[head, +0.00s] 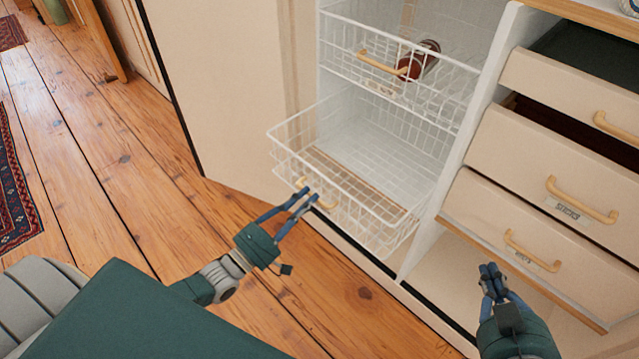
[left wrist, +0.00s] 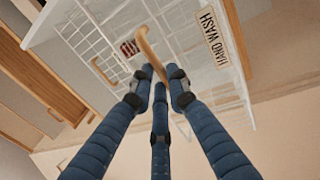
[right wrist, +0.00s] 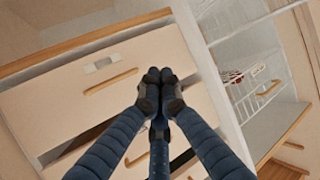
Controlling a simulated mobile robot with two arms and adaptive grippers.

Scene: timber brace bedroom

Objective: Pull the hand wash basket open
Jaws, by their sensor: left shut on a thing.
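The hand wash basket (head: 372,196) is the lower white wire basket in the tall cabinet. It stands pulled out, its front well forward of the cabinet opening, and looks empty. In the left wrist view its "HAND WASH" label (left wrist: 212,36) sits beside its wooden handle (left wrist: 150,46). My left gripper (head: 308,196) is at the basket's front, shut on that handle; its fingertips also show in the left wrist view (left wrist: 162,76). The fingers partly hide the handle. My right gripper (head: 490,272) is shut and empty, in front of the drawers at right.
An open cabinet door (head: 225,90) stands left of the baskets. Drawers (head: 545,190) with wooden handles are at right, some partly out.

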